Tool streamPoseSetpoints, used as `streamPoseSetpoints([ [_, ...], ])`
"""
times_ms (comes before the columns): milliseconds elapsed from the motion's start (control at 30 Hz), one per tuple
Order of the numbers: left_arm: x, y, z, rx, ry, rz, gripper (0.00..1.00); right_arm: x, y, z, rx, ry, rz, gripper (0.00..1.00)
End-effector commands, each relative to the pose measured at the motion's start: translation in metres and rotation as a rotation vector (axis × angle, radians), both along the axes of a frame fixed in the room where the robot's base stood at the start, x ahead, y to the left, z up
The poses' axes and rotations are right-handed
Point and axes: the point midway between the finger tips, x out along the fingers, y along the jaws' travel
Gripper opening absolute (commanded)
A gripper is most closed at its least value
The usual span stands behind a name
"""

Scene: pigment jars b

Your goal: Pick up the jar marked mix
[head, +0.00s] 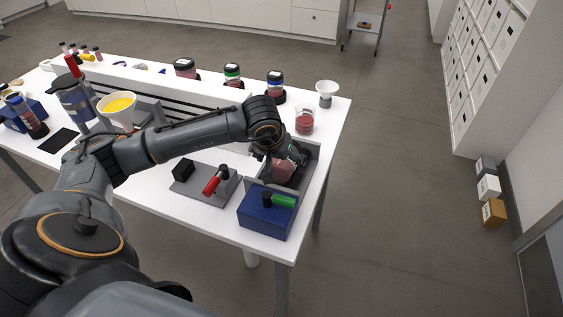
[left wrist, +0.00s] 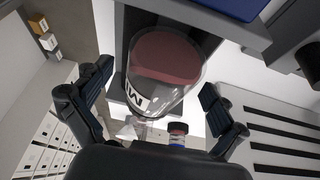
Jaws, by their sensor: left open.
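A clear jar with dull red contents (head: 282,169) stands in a grey open-topped holder (head: 313,160) at the right end of the white table. In the left wrist view the jar (left wrist: 165,65) bears a white label with dark letters, partly legible, seemingly starting with M. My left gripper (head: 284,153) is over the jar in the head view and partly hides it. In the left wrist view its two fingers (left wrist: 157,85) are apart, one on each side of the jar, with visible gaps. My right gripper is not in view.
A blue box with a green-handled tool (head: 265,215) stands in front of the holder, and a grey plate with a red-handled clamp (head: 208,187) is to its left. Another clear jar with red contents (head: 304,121) and a white funnel (head: 326,92) stand behind. Lidded jars line the back.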

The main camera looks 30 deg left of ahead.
Motion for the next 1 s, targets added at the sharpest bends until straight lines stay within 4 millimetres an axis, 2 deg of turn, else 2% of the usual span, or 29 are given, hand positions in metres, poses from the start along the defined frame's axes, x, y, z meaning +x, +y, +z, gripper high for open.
streamPoseSetpoints([
  [67, 0.0, 0.0, 0.0, 0.0, 0.0, 0.0, 0.96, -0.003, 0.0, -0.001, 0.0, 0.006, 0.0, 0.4],
  [100, 0.0, 0.0, 0.0, 0.0, 0.0, 0.0, 0.92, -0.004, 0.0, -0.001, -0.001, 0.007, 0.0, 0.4],
  [400, 0.0, 0.0, 0.0, 0.0, 0.0, 0.0, 0.31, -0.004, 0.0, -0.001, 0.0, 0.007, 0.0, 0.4],
  [433, 0.0, 0.0, 0.001, 0.0, -0.001, 0.001, 0.31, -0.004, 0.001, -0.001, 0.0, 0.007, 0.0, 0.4],
  [467, 0.0, 0.0, 0.001, 0.0, -0.001, 0.001, 0.25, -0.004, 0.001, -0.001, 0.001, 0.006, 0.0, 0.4],
  [767, 0.001, 0.001, 0.004, 0.001, -0.003, 0.001, 0.25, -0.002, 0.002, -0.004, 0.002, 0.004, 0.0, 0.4],
  [867, 0.001, 0.001, 0.011, 0.001, -0.006, 0.001, 0.25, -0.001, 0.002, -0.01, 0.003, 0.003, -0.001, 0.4],
  [1000, 0.002, 0.001, 0.032, 0.001, -0.011, 0.001, 0.25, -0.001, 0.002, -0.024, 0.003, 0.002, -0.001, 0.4],
])
